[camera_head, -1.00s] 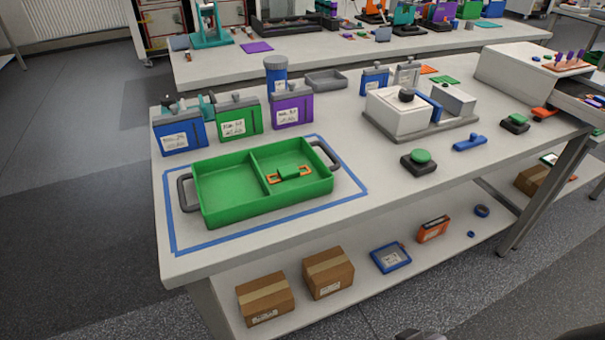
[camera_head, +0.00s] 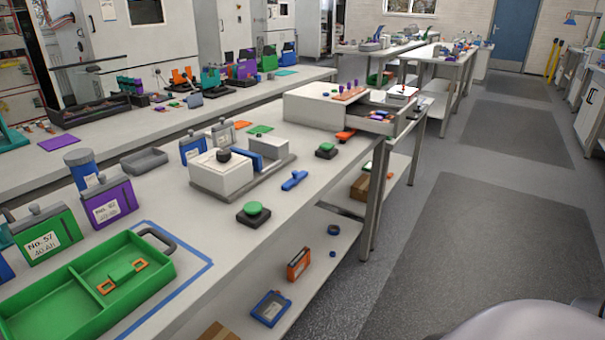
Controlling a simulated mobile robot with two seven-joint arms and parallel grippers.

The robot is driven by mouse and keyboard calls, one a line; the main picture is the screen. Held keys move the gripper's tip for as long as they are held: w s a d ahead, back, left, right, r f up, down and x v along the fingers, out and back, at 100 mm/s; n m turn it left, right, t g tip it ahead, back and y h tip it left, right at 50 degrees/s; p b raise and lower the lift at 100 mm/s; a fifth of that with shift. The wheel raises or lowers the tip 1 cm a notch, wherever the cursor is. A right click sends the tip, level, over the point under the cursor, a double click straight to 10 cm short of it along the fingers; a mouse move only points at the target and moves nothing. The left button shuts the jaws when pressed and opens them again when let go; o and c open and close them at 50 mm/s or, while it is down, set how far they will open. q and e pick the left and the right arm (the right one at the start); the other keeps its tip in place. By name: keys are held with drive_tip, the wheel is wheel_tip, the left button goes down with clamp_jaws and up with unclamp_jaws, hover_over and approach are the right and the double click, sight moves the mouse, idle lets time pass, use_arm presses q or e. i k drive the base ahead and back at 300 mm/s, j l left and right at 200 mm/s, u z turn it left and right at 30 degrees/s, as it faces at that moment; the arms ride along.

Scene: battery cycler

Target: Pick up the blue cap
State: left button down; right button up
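Two small blue round items lie on the lower shelf under the near bench. I cannot tell for sure which is the blue cap. Neither of my grippers is in view, and nothing is seen touching either item.
The shelf (camera_head: 313,268) also holds an orange box (camera_head: 299,263) and a blue-framed tray (camera_head: 271,308). A table leg (camera_head: 377,190) stands right of the blue items. A green tray (camera_head: 150,284) is on the bench. The grey floor (camera_head: 470,250) at right is open.

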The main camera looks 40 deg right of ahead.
sight(297, 176)
drive_tip(key=z, duration=1.15)
drive_tip(key=u, duration=0.25)
drive_tip(key=i+l+u, duration=0.1)
drive_tip(key=l+u, duration=0.2)
drive_tip(key=i+l+u, duration=0.1)
drive_tip(key=l+u, duration=0.55)
drive_tip(key=l, duration=1.2)
drive_tip(key=i, duration=0.05)
